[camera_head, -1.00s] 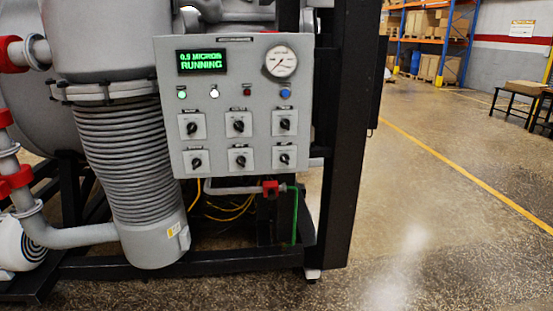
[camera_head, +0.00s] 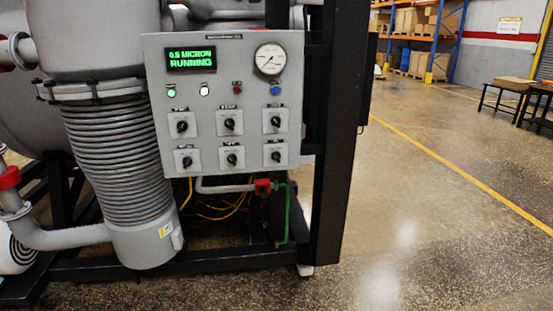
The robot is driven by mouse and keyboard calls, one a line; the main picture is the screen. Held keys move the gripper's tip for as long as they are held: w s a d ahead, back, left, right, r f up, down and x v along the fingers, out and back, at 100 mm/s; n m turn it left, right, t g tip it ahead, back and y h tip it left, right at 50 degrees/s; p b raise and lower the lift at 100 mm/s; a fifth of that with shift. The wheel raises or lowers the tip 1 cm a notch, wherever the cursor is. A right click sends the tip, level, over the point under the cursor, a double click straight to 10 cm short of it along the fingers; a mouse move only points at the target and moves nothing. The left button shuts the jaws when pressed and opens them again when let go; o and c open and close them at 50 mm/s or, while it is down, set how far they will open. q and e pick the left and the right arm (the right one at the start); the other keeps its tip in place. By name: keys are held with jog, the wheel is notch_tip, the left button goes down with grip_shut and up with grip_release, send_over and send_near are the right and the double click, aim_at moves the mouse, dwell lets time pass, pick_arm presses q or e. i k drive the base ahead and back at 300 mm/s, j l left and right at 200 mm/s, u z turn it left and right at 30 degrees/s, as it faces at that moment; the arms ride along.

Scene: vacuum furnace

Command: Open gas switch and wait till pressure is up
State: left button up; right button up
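A grey control panel (camera_head: 222,147) is fixed on the furnace's black frame. Its green display (camera_head: 191,59) reads "0.5 MICRON RUNNING". A round white pressure gauge (camera_head: 270,59) with a dark needle sits at its upper right. A row of small round lights or buttons, green, white, red and blue, runs below. Under them are two rows of black rotary switches, including the upper right switch (camera_head: 275,122) and the lower right switch (camera_head: 276,156). Their labels are too small to read, so I cannot tell which is the gas switch. Neither gripper is in view.
A red valve (camera_head: 262,187) with a green hose (camera_head: 286,215) sits below the panel. A ribbed grey column (camera_head: 117,160) stands left of it. A black frame post (camera_head: 335,140) stands on the right. The floor right of the post is clear.

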aim_at(275, 156)
jog(key=i+l+u, duration=0.1)
jog(key=u, duration=0.55)
jog(key=i+l+u, duration=0.2)
jog(key=l, duration=0.15)
jog(key=l+u, duration=0.45)
jog(key=l, duration=0.2)
jog(key=i+l+u, duration=0.1)
jog(key=l, duration=0.45)
jog(key=i+l, duration=0.1)
jog(key=l, duration=0.5)
jog(key=j+u, duration=0.05)
